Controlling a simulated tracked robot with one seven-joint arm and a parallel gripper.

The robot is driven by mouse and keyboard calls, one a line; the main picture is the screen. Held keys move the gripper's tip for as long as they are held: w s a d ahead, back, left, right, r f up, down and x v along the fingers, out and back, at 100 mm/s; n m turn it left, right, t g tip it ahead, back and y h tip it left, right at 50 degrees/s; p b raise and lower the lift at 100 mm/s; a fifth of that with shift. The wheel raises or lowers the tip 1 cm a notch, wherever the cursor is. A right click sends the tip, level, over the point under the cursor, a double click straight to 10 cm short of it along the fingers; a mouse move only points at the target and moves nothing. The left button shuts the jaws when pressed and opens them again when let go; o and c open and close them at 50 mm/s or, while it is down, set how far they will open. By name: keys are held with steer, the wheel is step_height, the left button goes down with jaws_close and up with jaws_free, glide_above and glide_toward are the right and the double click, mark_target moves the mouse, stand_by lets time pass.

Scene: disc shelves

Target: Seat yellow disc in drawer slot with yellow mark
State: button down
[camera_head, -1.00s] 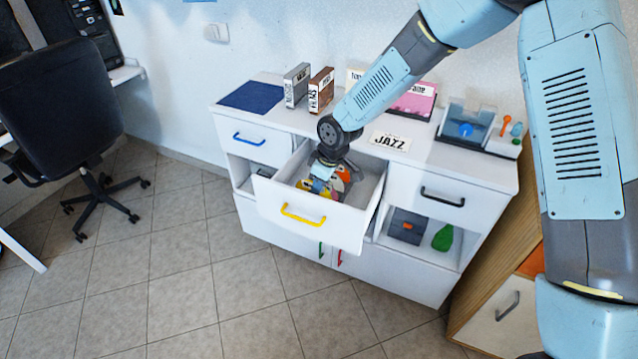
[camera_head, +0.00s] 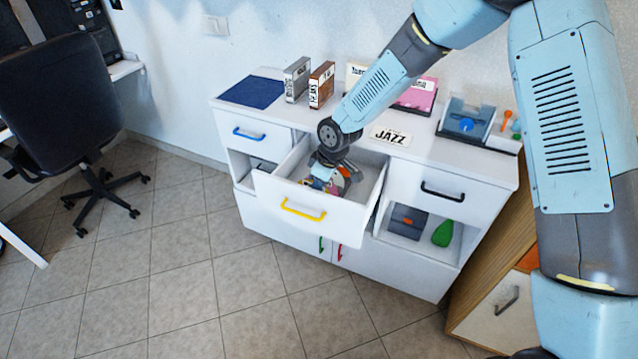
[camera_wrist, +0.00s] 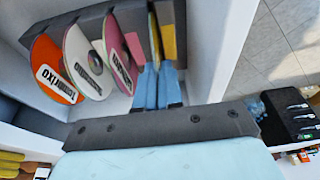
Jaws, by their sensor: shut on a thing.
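My gripper (camera_wrist: 158,70) is inside the open drawer (camera_head: 345,231), which has a yellow handle. Its blue fingers are shut on the yellow disc (camera_wrist: 154,38), which shows nearly edge-on in the wrist view as a thin upright strip. A yellow mark (camera_wrist: 168,43) is on the dark rack just right of the disc. I cannot tell whether the disc is touching the bottom of its slot. In the head view my gripper (camera_head: 328,178) hides most of the disc.
An orange disc (camera_wrist: 47,62), a whitish-pink disc (camera_wrist: 77,52) and a pink disc (camera_wrist: 113,42) stand to the left in the drawer's dark rack. The drawer walls are close around my gripper.

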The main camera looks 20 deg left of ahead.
steer(key=shift+f, duration=1.1)
steer(key=c, duration=1.2)
jaws_free()
steer(key=shift+r, duration=0.1)
steer(key=v, duration=1.3)
steer(key=shift+d+r, duration=0.15)
steer(key=shift+r, duration=0.05)
steer(key=shift+w, duration=0.1)
